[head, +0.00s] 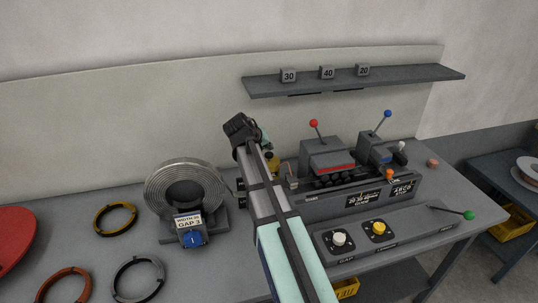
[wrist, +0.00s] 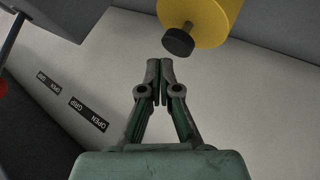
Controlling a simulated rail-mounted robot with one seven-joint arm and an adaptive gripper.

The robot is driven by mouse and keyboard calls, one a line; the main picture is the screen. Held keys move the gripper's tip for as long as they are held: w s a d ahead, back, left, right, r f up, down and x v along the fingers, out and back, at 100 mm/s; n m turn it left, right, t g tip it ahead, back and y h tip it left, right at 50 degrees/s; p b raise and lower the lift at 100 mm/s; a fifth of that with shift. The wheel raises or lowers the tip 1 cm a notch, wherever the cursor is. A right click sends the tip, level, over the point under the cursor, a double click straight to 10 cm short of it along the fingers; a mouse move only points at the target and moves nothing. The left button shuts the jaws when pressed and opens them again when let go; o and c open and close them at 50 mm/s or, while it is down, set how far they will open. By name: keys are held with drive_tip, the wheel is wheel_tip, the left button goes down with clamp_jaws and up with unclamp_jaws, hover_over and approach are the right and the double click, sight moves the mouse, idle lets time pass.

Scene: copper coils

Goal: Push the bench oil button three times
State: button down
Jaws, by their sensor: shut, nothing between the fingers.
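A yellow cylinder (wrist: 212,14) with a black round knob (wrist: 178,42) on its end is at the top of the wrist view. The knob is just beyond my gripper's fingertips (wrist: 160,66), with a small gap in the picture. My gripper is shut and empty. In the head view a small yellow part (head: 272,160) shows beside my wrist at the left end of the bench machine (head: 345,185); my arm hides much around it. The front panel has a white button (head: 339,239) and a yellow button (head: 378,227); their labels are too small to read.
A metal coil (head: 160,187) on a stand is left of my arm. Several rings, such as a yellow ring (head: 115,218), lie on the bench. Levers with red (head: 313,123), blue (head: 388,114) and green (head: 468,215) knobs stick out. A shelf (head: 410,80) hangs behind.

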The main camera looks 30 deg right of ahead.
sight(268, 154)
drive_tip(key=shift+f, duration=0.45)
drive_tip(key=shift+f+b, duration=0.75)
drive_tip(key=shift+f, duration=0.15)
idle(1.2)
drive_tip(key=shift+r, duration=0.1)
drive_tip(key=shift+r+p, duration=0.7)
drive_tip(key=shift+r, duration=0.55)
drive_tip(key=shift+r+p, duration=1.3)
drive_tip(key=shift+r, duration=1.2)
drive_tip(key=shift+d, duration=0.1)
